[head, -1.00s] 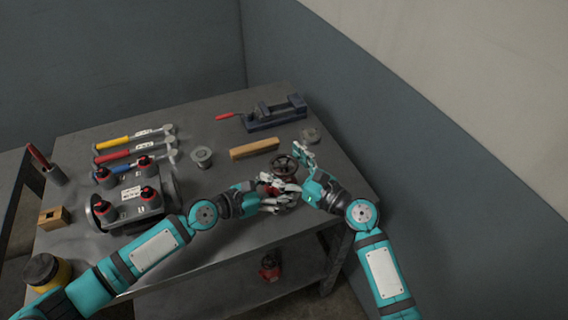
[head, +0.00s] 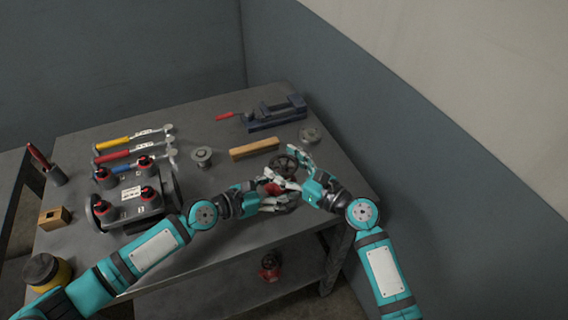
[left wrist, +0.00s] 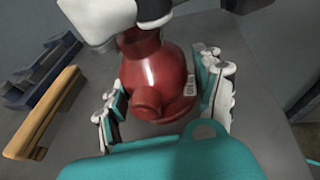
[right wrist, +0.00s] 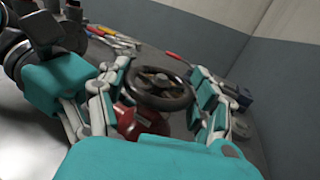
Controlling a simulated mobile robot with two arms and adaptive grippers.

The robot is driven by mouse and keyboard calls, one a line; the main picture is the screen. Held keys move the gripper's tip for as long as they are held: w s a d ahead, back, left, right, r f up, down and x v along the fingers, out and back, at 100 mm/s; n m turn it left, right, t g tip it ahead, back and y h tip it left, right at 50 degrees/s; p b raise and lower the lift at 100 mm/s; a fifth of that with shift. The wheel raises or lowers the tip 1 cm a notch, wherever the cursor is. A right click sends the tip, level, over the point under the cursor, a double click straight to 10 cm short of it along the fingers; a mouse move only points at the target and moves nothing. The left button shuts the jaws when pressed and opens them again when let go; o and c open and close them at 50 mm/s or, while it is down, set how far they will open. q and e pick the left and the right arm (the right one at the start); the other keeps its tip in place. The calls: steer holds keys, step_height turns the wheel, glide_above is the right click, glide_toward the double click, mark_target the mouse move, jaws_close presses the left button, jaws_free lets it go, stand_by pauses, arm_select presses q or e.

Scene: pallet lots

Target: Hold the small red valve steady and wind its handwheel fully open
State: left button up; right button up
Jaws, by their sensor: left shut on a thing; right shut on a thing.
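The small red valve (left wrist: 157,80) stands on the bench near its front right edge, and a tag shows on its body in the left wrist view. My left gripper (head: 272,197) is shut on the valve's red body, with its fingers on either side. The dark round handwheel (right wrist: 162,88) sits on top of the valve. My right gripper (head: 300,165) is shut on the handwheel, its fingers at opposite sides of the rim in the right wrist view (right wrist: 165,90). In the head view my grippers hide most of the valve body.
A wooden bar (head: 254,149), a blue vise (head: 276,113) and grey round parts (head: 202,156) lie behind the valve. Another red item (head: 269,267) sits on the lower shelf.

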steer(key=shift+n+g+y, duration=0.3)
steer(key=shift+g, duration=0.1)
steer(key=n+g+y, duration=0.1)
steer(key=n+g, duration=0.1)
steer(key=shift+g+y, duration=0.3)
steer(key=n+g+y, duration=0.1)
steer(key=n+g, duration=0.1)
steer(key=g, duration=0.1)
steer(key=n+g+y, duration=0.1)
steer(key=n+g, duration=0.1)
steer(key=g, duration=0.1)
steer(key=shift+w+n+g, duration=0.1)
steer(key=shift+n+g, duration=0.2)
steer(key=shift+g, duration=0.1)
steer(key=n+g, duration=0.2)
steer(key=g, duration=0.1)
steer(key=n+g, duration=0.1)
steer(key=g, duration=0.2)
steer(key=shift+f+n, duration=0.1)
steer(key=shift+n, duration=0.3)
steer(key=shift+n+g+h, duration=0.3)
steer(key=shift+g, duration=0.4)
steer(key=o, duration=1.2)
